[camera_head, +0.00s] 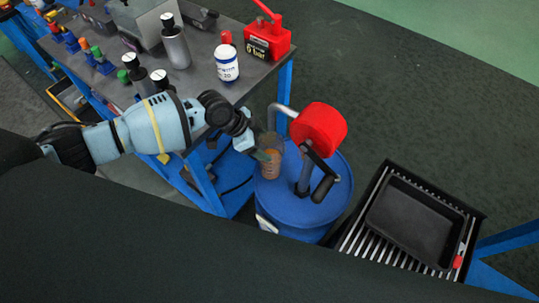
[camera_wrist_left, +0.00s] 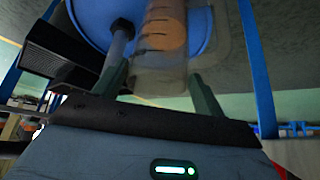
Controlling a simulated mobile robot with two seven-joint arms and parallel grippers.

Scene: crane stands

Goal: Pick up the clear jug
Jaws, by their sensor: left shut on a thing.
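The clear jug (camera_head: 271,152) is see-through with brownish contents and stands upright at the left side of the blue drum (camera_head: 328,205). My left gripper (camera_head: 260,154) reaches it from the left and is shut on it. In the left wrist view the jug (camera_wrist_left: 163,28) lies between the two fingers of the left gripper (camera_wrist_left: 160,78), with the blue drum behind it. I cannot tell whether the jug's base touches the drum top. My right gripper is not in view.
A red hand pump (camera_head: 320,128) with a crank and a bent grey spout rises from the drum, close to the jug. A black tray (camera_head: 418,222) sits on a slatted rack at the right. The workbench at the upper left holds a white bottle (camera_head: 227,63) and a red can (camera_head: 268,38).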

